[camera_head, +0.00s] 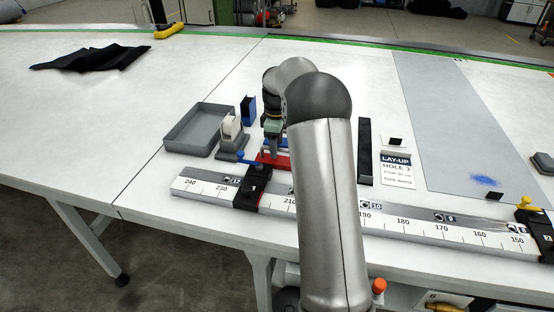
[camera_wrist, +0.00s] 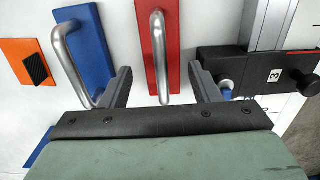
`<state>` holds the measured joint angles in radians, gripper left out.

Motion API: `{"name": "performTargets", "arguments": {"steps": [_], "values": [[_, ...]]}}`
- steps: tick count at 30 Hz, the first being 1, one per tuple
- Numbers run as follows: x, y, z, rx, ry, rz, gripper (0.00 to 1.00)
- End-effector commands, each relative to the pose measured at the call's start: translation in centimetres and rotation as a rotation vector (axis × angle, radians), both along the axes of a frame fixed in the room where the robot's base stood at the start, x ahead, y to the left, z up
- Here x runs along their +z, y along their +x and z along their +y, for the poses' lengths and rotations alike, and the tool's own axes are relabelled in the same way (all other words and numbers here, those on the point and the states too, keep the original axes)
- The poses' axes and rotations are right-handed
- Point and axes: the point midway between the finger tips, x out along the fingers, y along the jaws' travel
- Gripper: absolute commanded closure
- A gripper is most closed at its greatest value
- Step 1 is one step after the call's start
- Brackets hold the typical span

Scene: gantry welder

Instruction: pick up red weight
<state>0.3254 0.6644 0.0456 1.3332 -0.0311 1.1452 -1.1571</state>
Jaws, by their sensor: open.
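The red weight is a flat red bar (camera_wrist: 173,50) with a silver loop handle (camera_wrist: 158,50), seen at the top middle of the wrist view. In the head view a strip of the red weight (camera_head: 268,158) shows on the table, partly hidden by my arm. My gripper (camera_wrist: 160,70) is open, with one finger on each side of the handle. The handle appears between the fingers; I cannot tell whether either touches it. In the head view my gripper (camera_head: 272,150) points down over the weight.
A blue weight (camera_wrist: 90,40) with a similar handle lies close left of the red one. A grey tray (camera_head: 178,143) stands left, and a black bar (camera_head: 365,150) lies right.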

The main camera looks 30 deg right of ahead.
Motion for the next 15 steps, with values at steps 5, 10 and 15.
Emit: {"name": "performTargets", "arguments": {"steps": [5,10,15], "values": [[-1.6,-0.2,0.0,0.000,0.001,0.003,0.44],[-4.2,-0.3,-0.1,0.001,0.001,0.002,0.44],[-5.3,-0.3,-0.1,0.001,0.000,-0.001,0.44]]}}
